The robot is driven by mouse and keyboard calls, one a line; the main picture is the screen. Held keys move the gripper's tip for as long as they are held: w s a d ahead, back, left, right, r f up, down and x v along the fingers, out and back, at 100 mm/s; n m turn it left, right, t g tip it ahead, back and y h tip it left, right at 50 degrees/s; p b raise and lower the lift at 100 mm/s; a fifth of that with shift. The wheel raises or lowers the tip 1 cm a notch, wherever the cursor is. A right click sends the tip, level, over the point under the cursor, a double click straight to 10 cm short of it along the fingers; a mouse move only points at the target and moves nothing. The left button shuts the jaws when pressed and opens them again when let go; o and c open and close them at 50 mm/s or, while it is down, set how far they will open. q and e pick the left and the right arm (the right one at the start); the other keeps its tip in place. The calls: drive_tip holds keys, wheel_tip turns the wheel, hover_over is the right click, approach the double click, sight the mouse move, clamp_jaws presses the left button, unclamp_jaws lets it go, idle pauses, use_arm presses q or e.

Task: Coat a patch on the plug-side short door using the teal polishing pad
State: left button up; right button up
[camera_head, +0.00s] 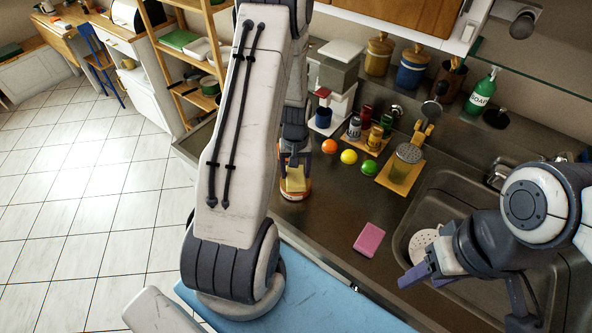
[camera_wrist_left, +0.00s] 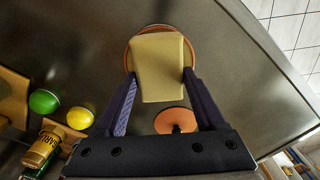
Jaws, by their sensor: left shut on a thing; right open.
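My left gripper (camera_head: 295,167) is shut on a pale yellow block (camera_head: 293,182). In the left wrist view the yellow block (camera_wrist_left: 160,65) sits between the two fingers (camera_wrist_left: 160,100), over a round orange-rimmed thing (camera_wrist_left: 130,58) on the counter. I cannot tell whether the block touches it. My right gripper (camera_head: 466,296) is open and empty at the sink's near side. No teal polishing pad shows in either view. A light blue flat panel (camera_head: 320,300) lies below the counter's front edge; I cannot tell whether it is the plug-side short door.
Orange (camera_head: 329,146), yellow (camera_head: 348,156) and green (camera_head: 369,167) balls lie on the counter. A pink sponge (camera_head: 369,239) lies left of the sink (camera_head: 440,208). A wooden board with a grater (camera_head: 405,160), several jars and a green soap bottle (camera_head: 481,92) stand behind. Bare counter lies around the sponge.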

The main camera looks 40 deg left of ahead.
sight(296, 173)
use_arm(q)
drive_tip(key=shift+r+p, duration=2.6)
drive_tip(key=shift+r, duration=0.85)
